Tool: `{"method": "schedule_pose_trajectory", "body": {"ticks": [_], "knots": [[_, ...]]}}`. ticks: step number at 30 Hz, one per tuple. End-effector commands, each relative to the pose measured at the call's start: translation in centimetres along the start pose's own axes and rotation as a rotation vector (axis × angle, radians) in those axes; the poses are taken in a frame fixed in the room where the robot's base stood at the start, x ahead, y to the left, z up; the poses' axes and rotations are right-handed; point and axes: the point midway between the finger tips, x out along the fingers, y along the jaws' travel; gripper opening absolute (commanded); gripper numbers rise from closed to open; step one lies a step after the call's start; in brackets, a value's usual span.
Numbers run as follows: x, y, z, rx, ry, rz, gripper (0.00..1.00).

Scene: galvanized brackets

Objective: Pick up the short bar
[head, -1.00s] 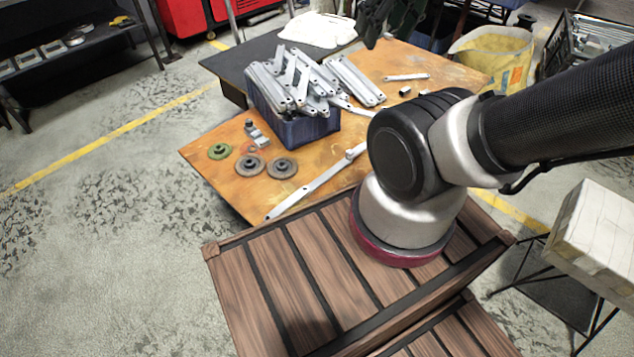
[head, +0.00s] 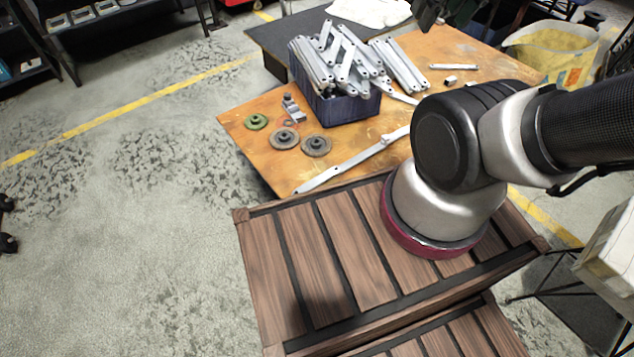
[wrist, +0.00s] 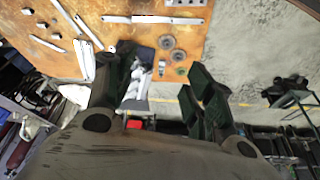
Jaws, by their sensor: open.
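The blue crate of grey bars (wrist: 140,62) shows between and beyond the fingers. In the head view only a dark part near the top edge may be my gripper; its fingers are unclear.
A blue crate (head: 335,108) heaped with bars stands mid-table, with more bars at its right. A small dark-ended block (head: 450,80) lies near the short bar. A long bar (head: 350,163) and round discs (head: 316,146) lie in front. A yellow bucket (head: 555,55) stands behind right.

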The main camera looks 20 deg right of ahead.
Motion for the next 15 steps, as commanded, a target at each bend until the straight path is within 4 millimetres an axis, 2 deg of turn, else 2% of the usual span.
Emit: {"method": "schedule_pose_trajectory", "body": {"ticks": [2, 8, 15], "knots": [[1.1, 0.0, 0.1, 0.001, -0.054, 0.001, 0.54], [6.2, 0.0, -0.1, 0.013, -0.297, -0.005, 0.54], [14.1, -2.0, -1.4, 0.11, -0.55, -0.071, 0.54]]}}
